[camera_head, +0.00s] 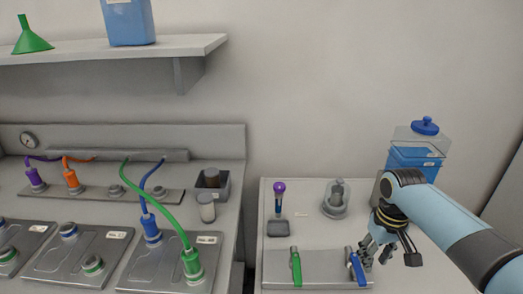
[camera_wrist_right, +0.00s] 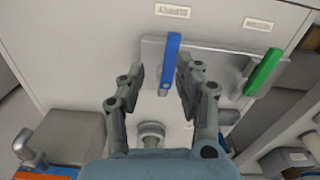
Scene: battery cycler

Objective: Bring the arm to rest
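My right arm (camera_head: 447,215) comes in from the right in the head view. Its gripper (camera_head: 388,256) is open and empty, beside and just right of the blue valve handle (camera_head: 355,268). In the right wrist view the two fingertips of the gripper (camera_wrist_right: 163,78) are spread apart, with the blue handle (camera_wrist_right: 171,60) showing in the gap, closer to the right finger. I see no finger closed on it; whether one touches it I cannot tell. My left arm and gripper are not in view.
A green valve handle (camera_head: 296,267) stands left of the blue one on the grey panel (camera_head: 325,270). A blue lidded container (camera_head: 415,160) and a glass-covered fitting (camera_head: 336,198) stand behind. Battery plates with cables (camera_head: 165,262) lie left. The wall space above the right bench is free.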

